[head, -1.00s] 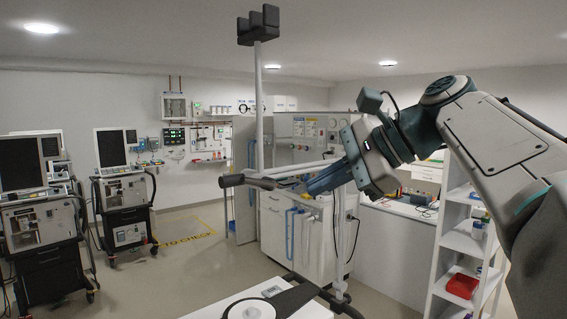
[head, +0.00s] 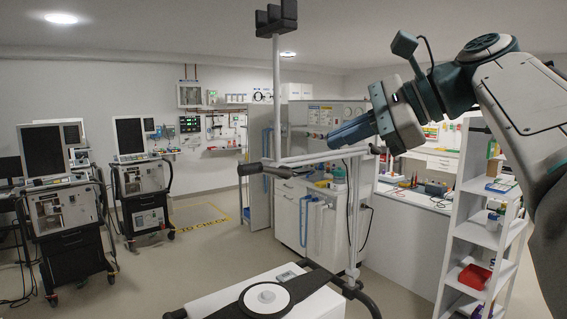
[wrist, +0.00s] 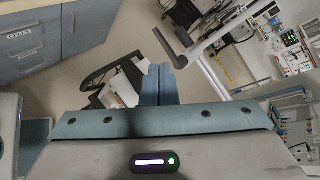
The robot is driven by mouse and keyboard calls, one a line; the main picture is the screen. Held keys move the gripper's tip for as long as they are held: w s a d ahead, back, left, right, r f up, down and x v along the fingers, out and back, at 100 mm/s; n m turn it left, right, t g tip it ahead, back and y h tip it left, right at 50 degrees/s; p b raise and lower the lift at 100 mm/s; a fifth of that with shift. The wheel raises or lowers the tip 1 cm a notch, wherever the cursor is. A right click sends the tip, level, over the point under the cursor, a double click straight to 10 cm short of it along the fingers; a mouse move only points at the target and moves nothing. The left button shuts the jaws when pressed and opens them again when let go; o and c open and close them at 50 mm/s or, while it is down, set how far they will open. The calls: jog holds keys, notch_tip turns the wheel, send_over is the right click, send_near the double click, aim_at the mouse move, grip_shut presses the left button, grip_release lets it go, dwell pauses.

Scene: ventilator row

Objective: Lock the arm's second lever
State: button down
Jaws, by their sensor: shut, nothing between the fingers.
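The ventilator support arm is a thin white tube (head: 318,157) that runs sideways from a dark left end (head: 252,169) towards a pole on the right. A dark lever-like piece (head: 290,173) sticks out at its left end. In the wrist view the pale tube (wrist: 222,32) and a dark end part (wrist: 178,52) lie just above and right of the fingertips. My gripper (head: 334,139) has its blue fingers together and empty, just above the tube in the head view. It also shows in the wrist view (wrist: 159,72). I cannot tell which piece is the second lever.
A white-topped cart with a round dark plate (head: 265,299) stands below the arm. Two ventilator carts (head: 66,222) (head: 139,190) stand at left. A white shelf (head: 474,231) stands close to my arm at right. Floor is clear at centre left.

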aim_at(270, 168)
jog(key=x, duration=1.1)
jog(key=shift+a+p, duration=0.25)
jog(key=shift+p, duration=0.05)
